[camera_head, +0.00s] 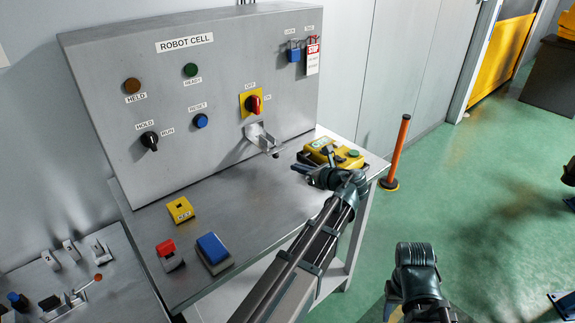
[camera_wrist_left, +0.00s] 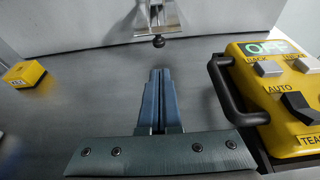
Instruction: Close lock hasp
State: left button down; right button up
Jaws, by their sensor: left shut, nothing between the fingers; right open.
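The lock hasp (camera_head: 264,140) is a bright metal bracket on the sloped panel, just below the red rotary switch (camera_head: 254,104). It sticks out from the panel, with a small dark knob at its free end. In the left wrist view the hasp (camera_wrist_left: 160,16) is at the top middle, with its knob below. My left gripper (camera_head: 298,170) is shut and empty over the bench, in front of and to the right of the hasp, apart from it. Its fingers (camera_wrist_left: 158,72) point towards the knob. My right gripper (camera_head: 415,255) is open, away over the green floor.
A yellow teach pendant (camera_head: 330,153) with a black handle lies close to the right of my left gripper. A yellow key block (camera_head: 180,210), a red-topped piece (camera_head: 167,248) and a blue block (camera_head: 213,250) stand on the bench. Blue padlock (camera_head: 293,52) hangs upper right.

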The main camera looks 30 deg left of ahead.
pick_arm(q)
jog(key=b+x, duration=0.2)
jog(key=x, duration=0.6)
jog(key=shift+w+f, duration=0.1)
jog(key=shift+f, duration=0.1)
jog(key=shift+w+a+f+b, duration=0.1)
jog(key=shift+a+b, duration=0.1)
jog(key=shift+a, duration=0.1)
jog(key=shift+w+a+f+b, duration=0.1)
jog(key=shift+a+b, duration=0.05)
jog(key=shift+a, duration=0.15)
jog(key=shift+r, duration=0.1)
